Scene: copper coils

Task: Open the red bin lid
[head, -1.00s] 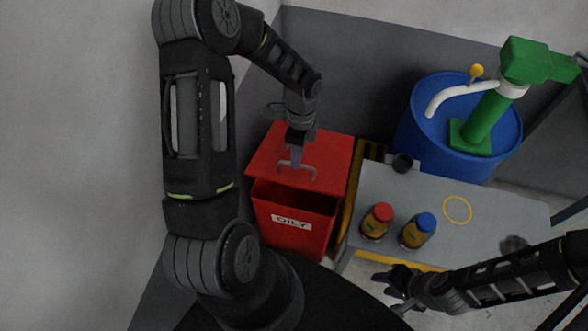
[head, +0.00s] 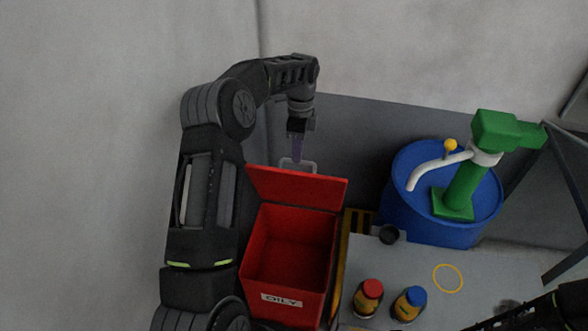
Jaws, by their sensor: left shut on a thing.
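The red bin (head: 290,248) stands left of centre, with a label reading "OILY" (head: 281,300) on its front. Its red lid (head: 297,187) is swung up at the back, and the empty-looking inside shows. The lid's grey handle (head: 313,166) shows partly above the lid's top edge, behind it. My left gripper (head: 297,158) points down from above and is shut on the handle; its fingertips are partly hidden. Only a dark part of my right arm shows in the lower right corner; its gripper is out of the picture.
Right of the bin is a grey table (head: 400,270) with a red-capped jar (head: 368,297), a blue-capped jar (head: 409,303), a black cup (head: 389,234) and a yellow ring (head: 448,278). A blue drum (head: 410,215) with a green pump (head: 465,185) stands behind it. Walls are close behind.

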